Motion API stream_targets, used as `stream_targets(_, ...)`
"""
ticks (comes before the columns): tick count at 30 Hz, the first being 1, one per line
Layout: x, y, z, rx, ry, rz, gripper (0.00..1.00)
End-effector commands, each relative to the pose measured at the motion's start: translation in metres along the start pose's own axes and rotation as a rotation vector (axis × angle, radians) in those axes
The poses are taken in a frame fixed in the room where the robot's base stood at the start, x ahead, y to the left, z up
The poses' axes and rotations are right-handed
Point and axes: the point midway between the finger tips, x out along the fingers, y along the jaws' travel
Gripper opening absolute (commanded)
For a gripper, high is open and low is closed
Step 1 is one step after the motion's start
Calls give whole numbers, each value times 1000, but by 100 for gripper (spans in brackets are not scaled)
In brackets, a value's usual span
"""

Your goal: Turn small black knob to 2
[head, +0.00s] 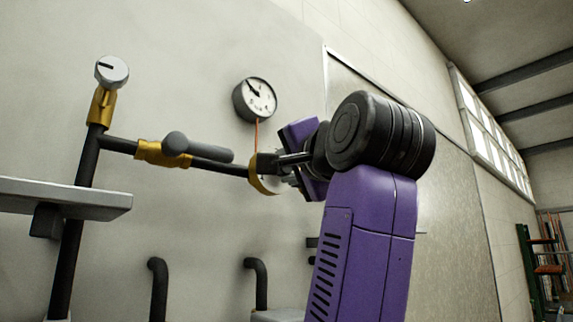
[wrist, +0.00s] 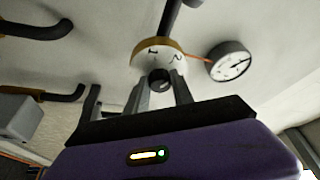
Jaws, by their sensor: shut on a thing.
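The small black knob (wrist: 160,79) shows in the wrist view in front of a pale dial plate (wrist: 148,56) with a brass-coloured rim. My gripper (wrist: 161,86) is shut on the knob, one finger on each side. The fingers partly cover the knob, and I cannot tell which mark it points to. In the head view my gripper (head: 282,166) reaches left to the brass-coloured fitting (head: 257,184) at the pipe's right end. The knob itself is hard to make out there.
A pressure gauge (head: 258,98) sits on the wall just above the fitting. A grey lever handle (head: 198,148) and a round light-grey knob (head: 112,71) are on the pipework to the left. A grey shelf (head: 62,196) juts out at lower left. Bent black pipes (head: 257,280) stand below.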

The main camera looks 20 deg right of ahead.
Motion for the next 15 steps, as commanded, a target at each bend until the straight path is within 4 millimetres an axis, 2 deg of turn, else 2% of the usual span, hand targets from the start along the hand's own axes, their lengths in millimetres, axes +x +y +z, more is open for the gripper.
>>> stream_targets(11,0,2,0,4,0,5,0)
stream_targets(12,0,2,0,4,0,5,33)
stream_targets(15,0,1,0,3,0,4,49)
